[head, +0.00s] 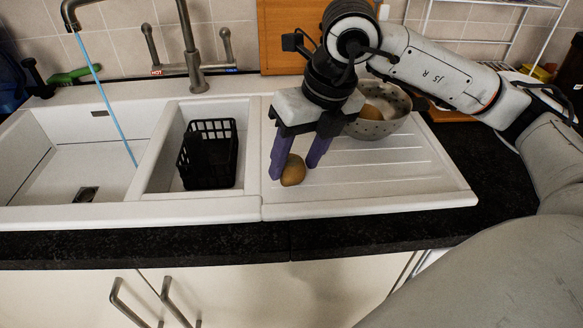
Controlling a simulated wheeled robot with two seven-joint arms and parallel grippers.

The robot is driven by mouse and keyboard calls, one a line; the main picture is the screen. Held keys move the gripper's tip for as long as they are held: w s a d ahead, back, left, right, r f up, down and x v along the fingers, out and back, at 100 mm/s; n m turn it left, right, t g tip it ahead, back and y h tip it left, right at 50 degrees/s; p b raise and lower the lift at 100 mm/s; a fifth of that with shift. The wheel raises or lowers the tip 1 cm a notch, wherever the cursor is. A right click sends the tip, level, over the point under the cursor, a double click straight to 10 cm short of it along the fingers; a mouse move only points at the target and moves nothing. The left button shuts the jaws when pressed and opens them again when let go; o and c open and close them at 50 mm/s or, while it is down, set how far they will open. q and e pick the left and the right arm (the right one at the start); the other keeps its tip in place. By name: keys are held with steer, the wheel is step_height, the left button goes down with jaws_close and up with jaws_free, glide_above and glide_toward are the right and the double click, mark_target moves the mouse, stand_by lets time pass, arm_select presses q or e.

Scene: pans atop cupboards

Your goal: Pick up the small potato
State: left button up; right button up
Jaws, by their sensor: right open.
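A small brown potato (293,171) lies on the white ribbed draining board (400,180), near its left edge. My right gripper (294,172) comes down from above with its two purple fingers pointing at the board. The fingers are open, with the potato between them, nearer the left finger. I cannot tell whether either finger touches it. A grey colander (384,127) behind the gripper holds more brown, potato-like things, partly hidden by my arm. My left gripper is not in view.
A black basket (208,154) stands in the small middle basin. A larger basin (75,160) is at left, with a tap (190,55) behind and a blue stream of water. The draining board is clear to the right of the gripper. Dark worktop (150,245) runs along the front.

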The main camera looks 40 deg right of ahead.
steer(key=shift+w+f, duration=0.1)
steer(key=shift+f, duration=0.1)
steer(key=c, duration=1)
